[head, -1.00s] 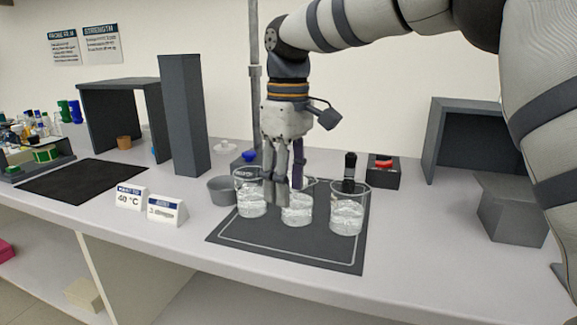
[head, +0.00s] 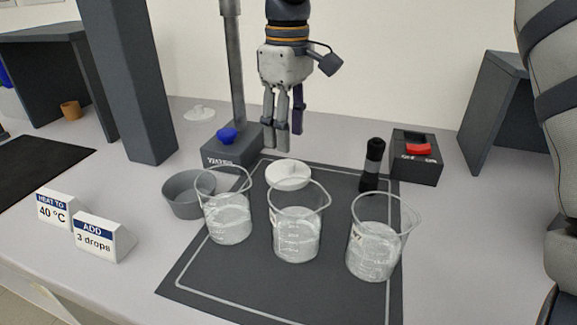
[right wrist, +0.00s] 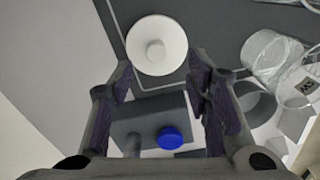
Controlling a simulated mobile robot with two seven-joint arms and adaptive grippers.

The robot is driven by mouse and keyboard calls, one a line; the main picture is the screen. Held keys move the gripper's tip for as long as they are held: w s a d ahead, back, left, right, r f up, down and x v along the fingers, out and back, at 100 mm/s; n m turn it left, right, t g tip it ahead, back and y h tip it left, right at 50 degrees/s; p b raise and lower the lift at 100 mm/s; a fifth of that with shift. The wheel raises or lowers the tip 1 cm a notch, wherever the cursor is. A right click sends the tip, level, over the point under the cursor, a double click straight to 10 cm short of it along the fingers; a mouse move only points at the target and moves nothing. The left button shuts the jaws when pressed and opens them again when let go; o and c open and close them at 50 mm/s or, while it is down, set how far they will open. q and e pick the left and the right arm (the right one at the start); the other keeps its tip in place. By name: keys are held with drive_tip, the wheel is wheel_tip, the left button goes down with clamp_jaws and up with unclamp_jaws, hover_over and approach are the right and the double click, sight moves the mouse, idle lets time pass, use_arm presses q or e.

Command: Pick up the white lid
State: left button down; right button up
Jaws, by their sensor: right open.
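The white lid (head: 288,175) lies on the dark mat behind the middle beaker, whose rim partly overlaps it. In the right wrist view the lid (right wrist: 157,45) is a round white disc with a knob in the middle, knob facing the camera. My right gripper (head: 283,132) points down behind the lid, near the stand base, and is apart from the lid. In the right wrist view its two fingers (right wrist: 162,95) are spread with nothing between them; the lid shows beyond the fingertips. My left gripper is not in view.
Three glass beakers (head: 295,240) stand on the mat (head: 255,290) in front. A grey bowl (head: 180,197), a stand base with a blue knob (head: 228,150), a dark bottle (head: 372,165) and a red-switch box (head: 416,165) surround it. Another white knobbed piece (head: 199,112) lies behind.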

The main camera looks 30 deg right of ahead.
sight(287, 161)
drive_tip(key=f, duration=0.6)
drive_tip(key=shift+w+d+f, duration=0.15)
drive_tip(key=shift+w+f, duration=0.1)
drive_tip(key=shift+w, duration=0.05)
drive_tip(key=c, duration=0.9)
drive_tip(key=shift+c, duration=0.2)
drive_tip(key=shift+r, duration=0.15)
